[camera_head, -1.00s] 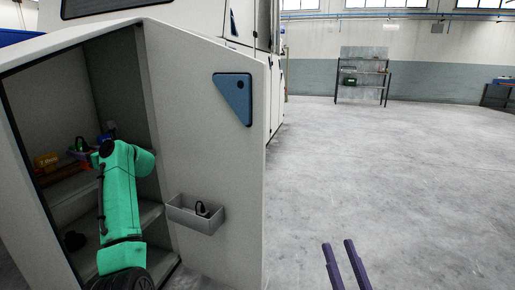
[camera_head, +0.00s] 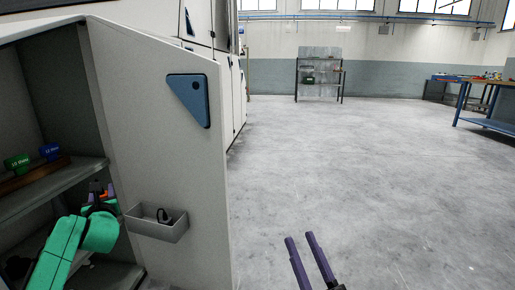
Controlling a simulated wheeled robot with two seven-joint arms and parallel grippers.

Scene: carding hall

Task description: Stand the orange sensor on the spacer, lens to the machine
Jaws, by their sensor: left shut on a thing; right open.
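My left gripper (camera_head: 99,192) is shut on a small orange thing (camera_head: 105,194), which looks like the orange sensor. It is mostly hidden by the fingers and I cannot tell which way its lens faces. The gripper is at the front of the open cabinet, below and to the right of the spacers. A green spacer (camera_head: 16,163) marked 10 mm and a blue spacer (camera_head: 50,152) marked 12 mm sit on a brown rack (camera_head: 38,172) on the upper shelf. My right gripper (camera_head: 304,256) is open and empty over the bare floor.
A grey bin (camera_head: 155,228) holding a small dark item is fixed to the cabinet's outer wall, close to my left arm. A blue triangular plate (camera_head: 190,100) is above it. Open floor lies to the right, with a far rack (camera_head: 320,82) and a workbench (camera_head: 489,84).

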